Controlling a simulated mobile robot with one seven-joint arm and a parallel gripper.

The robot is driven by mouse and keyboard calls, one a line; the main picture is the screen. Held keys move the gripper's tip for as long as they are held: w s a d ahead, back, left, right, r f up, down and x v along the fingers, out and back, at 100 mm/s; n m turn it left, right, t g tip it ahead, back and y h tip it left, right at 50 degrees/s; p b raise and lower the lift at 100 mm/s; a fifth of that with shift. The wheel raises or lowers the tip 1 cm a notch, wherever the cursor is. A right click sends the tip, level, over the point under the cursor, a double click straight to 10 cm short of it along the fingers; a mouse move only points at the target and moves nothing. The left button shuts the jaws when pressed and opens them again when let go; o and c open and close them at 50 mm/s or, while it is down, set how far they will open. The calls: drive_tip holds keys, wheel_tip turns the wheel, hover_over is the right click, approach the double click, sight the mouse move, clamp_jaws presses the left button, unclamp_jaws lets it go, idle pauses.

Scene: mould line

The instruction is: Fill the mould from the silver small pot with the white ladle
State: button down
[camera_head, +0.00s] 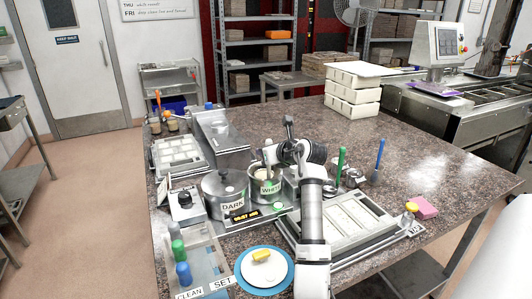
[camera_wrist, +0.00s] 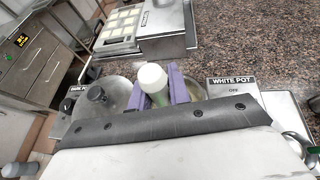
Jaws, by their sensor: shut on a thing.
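The small silver pot (camera_head: 265,193), labelled WHITE, stands right of a larger lidded silver pot (camera_head: 222,205) labelled DARK. My gripper (camera_wrist: 160,90) has its purple fingers shut on an upright handle, white-topped with green below, which I take to be the white ladle (camera_wrist: 151,76). My gripper is over the small pot in the head view (camera_head: 268,162). The ladle's bowl is hidden, so I cannot tell whether it holds anything. A pale rectangular mould (camera_head: 350,217) lies on a tray at the right front of the table. Another mould (camera_head: 178,153) lies at the left, its cells cream-coloured in the wrist view (camera_wrist: 121,24).
A green-handled tool (camera_head: 341,160) and a blue-handled tool (camera_head: 379,158) stand upright behind the front mould. A pink sponge (camera_head: 427,208) lies at its right. A plate (camera_head: 262,269) with a yellow item and a bottle tray (camera_head: 206,255) are in front.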

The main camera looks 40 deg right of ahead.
wheel_tip(320, 180, up, 8)
drive_tip(key=p, duration=0.1)
drive_tip(key=shift+f+p, duration=0.2)
drive_tip(key=shift+p, duration=0.2)
idle(0.8)
drive_tip(key=s+d+b, duration=0.2)
drive_tip(key=s+b, duration=0.1)
drive_tip(key=s, duration=1)
drive_tip(key=s+d+b, duration=0.2)
drive_tip(key=s+d, duration=0.1)
drive_tip(key=s, duration=1)
wheel_tip(320, 180, down, 7)
drive_tip(key=b, duration=0.5)
drive_tip(key=shift+a+b, duration=0.15)
drive_tip(key=shift+b, duration=0.15)
drive_tip(key=shift+r, duration=0.15)
